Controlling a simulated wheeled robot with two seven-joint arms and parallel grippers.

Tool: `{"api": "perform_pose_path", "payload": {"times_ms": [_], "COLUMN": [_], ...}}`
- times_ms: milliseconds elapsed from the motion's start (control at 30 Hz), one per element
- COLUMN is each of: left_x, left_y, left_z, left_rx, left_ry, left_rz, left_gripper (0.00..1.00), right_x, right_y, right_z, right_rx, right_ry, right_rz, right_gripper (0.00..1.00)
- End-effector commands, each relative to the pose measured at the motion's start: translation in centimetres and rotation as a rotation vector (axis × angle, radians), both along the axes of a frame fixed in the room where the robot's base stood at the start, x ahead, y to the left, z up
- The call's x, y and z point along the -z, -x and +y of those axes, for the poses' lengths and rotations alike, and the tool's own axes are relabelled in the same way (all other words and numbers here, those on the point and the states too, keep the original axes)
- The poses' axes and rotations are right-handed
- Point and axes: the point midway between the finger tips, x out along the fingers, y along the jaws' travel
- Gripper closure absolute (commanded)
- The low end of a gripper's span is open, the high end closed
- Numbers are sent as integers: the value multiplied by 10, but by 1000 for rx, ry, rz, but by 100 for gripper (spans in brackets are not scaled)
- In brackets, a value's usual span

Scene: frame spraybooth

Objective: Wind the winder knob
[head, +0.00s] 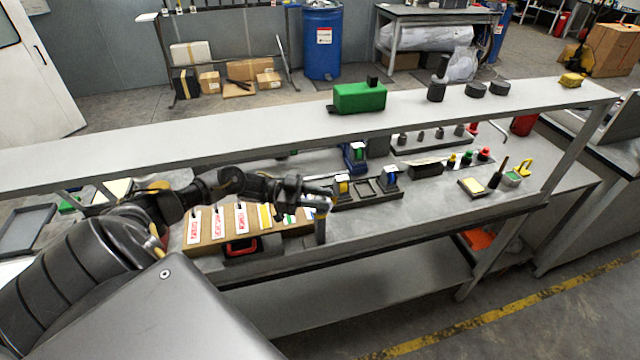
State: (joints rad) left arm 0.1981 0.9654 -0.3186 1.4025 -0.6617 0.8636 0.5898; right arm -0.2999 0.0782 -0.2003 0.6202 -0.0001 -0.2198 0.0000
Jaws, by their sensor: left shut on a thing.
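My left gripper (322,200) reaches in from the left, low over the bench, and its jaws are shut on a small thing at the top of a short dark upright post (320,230). This looks like the winder knob, but the fingers hide most of it and its shape and angle cannot be made out. The post stands at the front of the bench, at the right end of the tag board. My right gripper is not in view.
The tag board (212,233) with a red-handled black item (241,247) lies under my left arm. Behind the gripper are black fixtures with blue parts (390,178). A long shelf (230,136) runs above the bench. Bare bench (425,212) lies to the right.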

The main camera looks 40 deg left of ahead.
Motion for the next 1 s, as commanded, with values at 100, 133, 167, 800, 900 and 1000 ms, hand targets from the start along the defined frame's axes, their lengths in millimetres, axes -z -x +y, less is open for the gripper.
{"api": "perform_pose_path", "payload": {"times_ms": [100,133,167,800,900,1000], "left_x": [-3,-2,-1,-1,-1,-1], "left_y": [2,2,2,0,0,0], "left_z": [-1,-1,-2,-1,-1,-1], "left_rx": [-109,-138,-166,-777,-872,-968], "left_ry": [6,5,6,9,9,9], "left_rz": [2,1,2,1,-1,2], "left_gripper": [92,92,92,92,92,92], "right_x": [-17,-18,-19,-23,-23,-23], "right_y": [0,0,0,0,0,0], "right_z": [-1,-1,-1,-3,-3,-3], "right_rx": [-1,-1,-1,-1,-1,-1], "right_ry": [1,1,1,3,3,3], "right_rz": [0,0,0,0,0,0], "right_gripper": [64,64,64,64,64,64]}}
